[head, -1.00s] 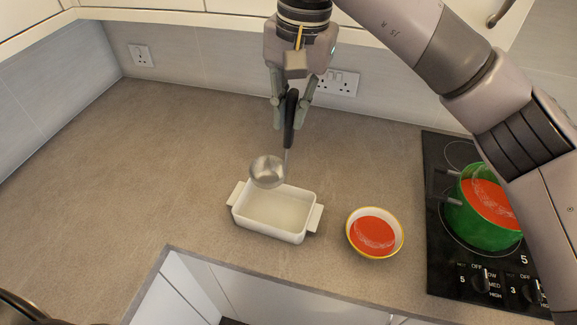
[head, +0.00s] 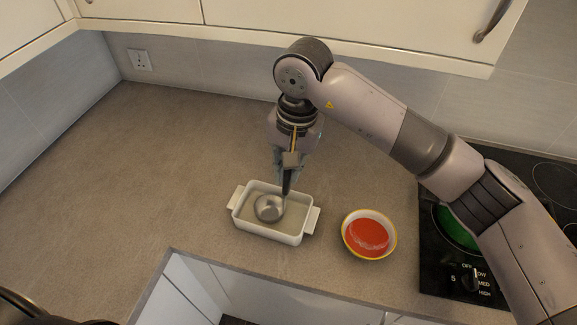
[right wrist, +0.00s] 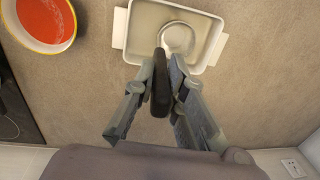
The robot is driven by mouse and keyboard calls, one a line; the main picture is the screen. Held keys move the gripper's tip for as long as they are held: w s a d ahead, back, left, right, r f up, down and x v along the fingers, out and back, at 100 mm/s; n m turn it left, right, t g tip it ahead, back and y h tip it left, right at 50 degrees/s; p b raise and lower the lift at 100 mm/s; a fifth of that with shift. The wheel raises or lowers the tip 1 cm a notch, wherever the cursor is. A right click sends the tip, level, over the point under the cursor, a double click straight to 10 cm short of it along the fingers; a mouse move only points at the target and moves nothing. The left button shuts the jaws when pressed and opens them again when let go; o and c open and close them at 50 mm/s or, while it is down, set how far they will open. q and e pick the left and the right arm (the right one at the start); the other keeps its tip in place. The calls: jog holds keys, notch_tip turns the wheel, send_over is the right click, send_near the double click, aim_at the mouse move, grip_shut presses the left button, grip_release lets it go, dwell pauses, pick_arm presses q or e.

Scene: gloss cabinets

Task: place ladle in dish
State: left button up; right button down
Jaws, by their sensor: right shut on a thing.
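The ladle (head: 269,208) has a round steel bowl and a black handle. Its bowl is inside the white rectangular dish (head: 313,222), low between the walls; whether it touches the floor of the dish I cannot tell. My right gripper (head: 287,178) is shut on the ladle's handle above the back wall of the dish. In the right wrist view my right gripper (right wrist: 167,75) holds the black handle, with the ladle bowl (right wrist: 177,38) over the dish (right wrist: 119,28). My left gripper is not in view.
A yellow-rimmed bowl (head: 369,236) of red soup stands right of the dish. A hob (head: 440,268) with a green pot (head: 455,230) is farther right, partly hidden by my right arm. The counter left of the dish is clear. Wall cupboards (head: 350,28) hang behind.

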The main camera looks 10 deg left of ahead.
jog(key=shift+f+b, duration=0.2)
jog(key=shift+b, duration=0.1)
jog(key=c, duration=1.6)
grip_release()
jog(key=shift+c, duration=0.2)
jog(key=shift+r, duration=0.1)
jog(key=shift+r, duration=0.3)
notch_tip(320, 180, up, 12)
jog(key=d+b, duration=0.1)
jog(key=b, duration=0.2)
jog(key=shift+f, duration=0.2)
